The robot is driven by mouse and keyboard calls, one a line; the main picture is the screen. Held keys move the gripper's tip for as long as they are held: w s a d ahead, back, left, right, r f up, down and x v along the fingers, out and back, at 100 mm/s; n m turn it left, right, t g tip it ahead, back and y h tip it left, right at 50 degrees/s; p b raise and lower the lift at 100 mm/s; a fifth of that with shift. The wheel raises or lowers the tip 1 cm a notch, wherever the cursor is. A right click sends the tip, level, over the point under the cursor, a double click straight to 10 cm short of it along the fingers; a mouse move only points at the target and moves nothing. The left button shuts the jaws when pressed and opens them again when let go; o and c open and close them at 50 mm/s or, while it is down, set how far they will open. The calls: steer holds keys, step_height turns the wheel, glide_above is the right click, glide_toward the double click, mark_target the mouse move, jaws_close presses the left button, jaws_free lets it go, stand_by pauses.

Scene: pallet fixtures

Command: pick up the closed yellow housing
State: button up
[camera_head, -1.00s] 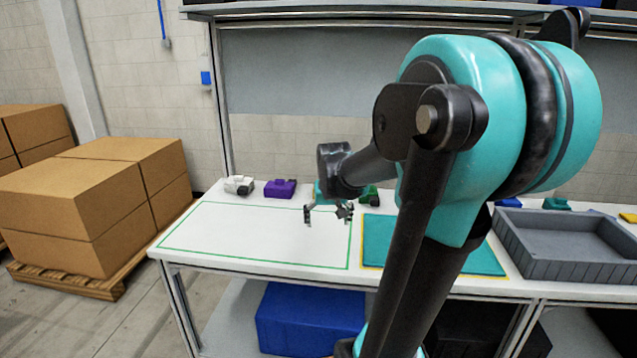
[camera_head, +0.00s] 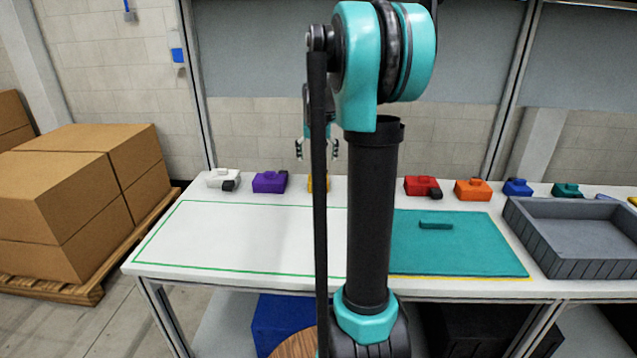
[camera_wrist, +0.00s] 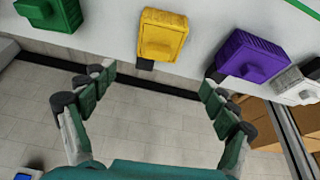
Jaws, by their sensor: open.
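The yellow housing (camera_head: 326,183) stands at the back of the white table in the head view, mostly hidden behind my arm. In the wrist view the yellow housing (camera_wrist: 162,35) shows whole at the top centre, with a raised block on its face and a small dark part at its lower edge. I cannot tell from this whether it is closed. My gripper (camera_wrist: 157,80) is open and empty, its fingers spread wide on either side below the housing in the picture, not touching it. In the head view my gripper (camera_head: 317,150) hangs above the table's back edge, partly behind my arm.
A purple housing (camera_wrist: 252,57) and a white one (camera_wrist: 290,85) stand right of the yellow; a green one (camera_wrist: 50,12) stands left. Red (camera_head: 423,186) and orange (camera_head: 473,189) housings, a teal mat (camera_head: 460,255) and a grey tray (camera_head: 520,232) lie further right. The green-outlined area (camera_head: 235,240) is clear.

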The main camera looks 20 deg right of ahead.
mark_target(318, 172)
steer(key=x, duration=0.9)
steer(key=shift+s+d+f, duration=0.1)
steer(key=shift+s+f, duration=0.1)
steer(key=shift+c, duration=0.3)
steer(key=c, duration=1.3)
steer(key=shift+r, duration=0.15)
